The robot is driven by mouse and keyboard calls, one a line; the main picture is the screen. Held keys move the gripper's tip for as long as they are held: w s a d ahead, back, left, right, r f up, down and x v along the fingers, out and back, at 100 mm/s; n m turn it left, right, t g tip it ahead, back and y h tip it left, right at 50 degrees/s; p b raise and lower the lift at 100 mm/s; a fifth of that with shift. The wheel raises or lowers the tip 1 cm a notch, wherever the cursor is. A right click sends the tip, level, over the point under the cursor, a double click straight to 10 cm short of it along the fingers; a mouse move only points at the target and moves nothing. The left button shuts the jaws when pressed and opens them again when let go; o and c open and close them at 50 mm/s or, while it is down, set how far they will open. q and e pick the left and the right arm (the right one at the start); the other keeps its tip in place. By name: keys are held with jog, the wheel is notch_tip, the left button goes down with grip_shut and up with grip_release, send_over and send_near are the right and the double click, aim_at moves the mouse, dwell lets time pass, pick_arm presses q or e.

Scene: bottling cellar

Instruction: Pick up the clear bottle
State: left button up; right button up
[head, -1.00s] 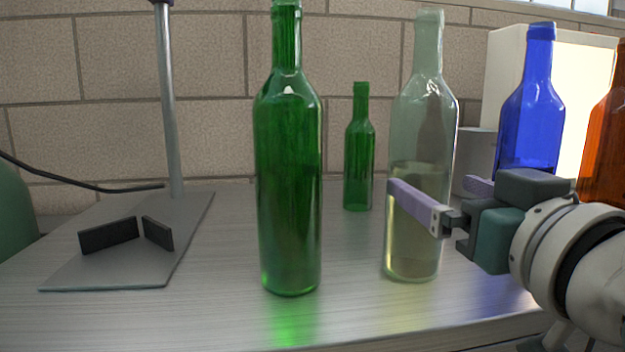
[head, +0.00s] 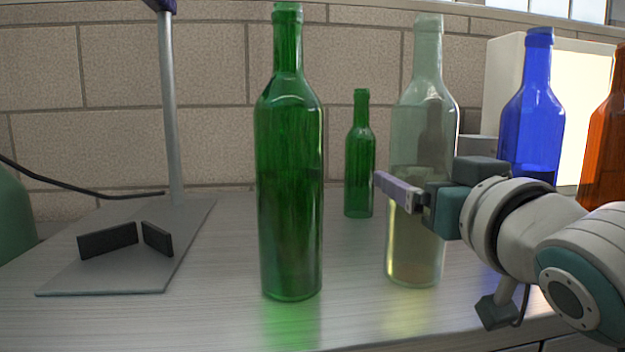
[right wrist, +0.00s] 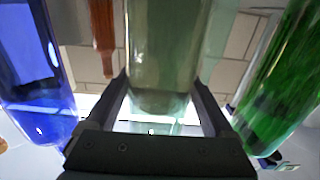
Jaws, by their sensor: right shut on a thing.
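The clear bottle (head: 416,255) stands upright on the metal bench, pale greenish glass with liquid in its lower part. My right gripper (head: 404,188) is at its mid-body, coming in from the right. One finger shows in front of the glass; the other is hidden in the head view. In the right wrist view the clear bottle (right wrist: 165,55) sits between both fingers, which are shut on it. The bottle's base looks to be still on the bench. My left gripper is not in view.
A tall green bottle (head: 290,200) stands left of the clear one, a smaller green bottle (head: 359,170) behind. A blue bottle (head: 532,110) and an amber bottle (head: 605,150) stand right. A metal stand (head: 120,270) with black blocks is left. A brick wall (head: 200,100) closes the back.

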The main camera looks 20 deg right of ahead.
grip_shut()
jog(key=shift+r, duration=0.1)
dwell(0.3)
notch_tip(320, 180, up, 20)
jog(key=p, duration=0.9)
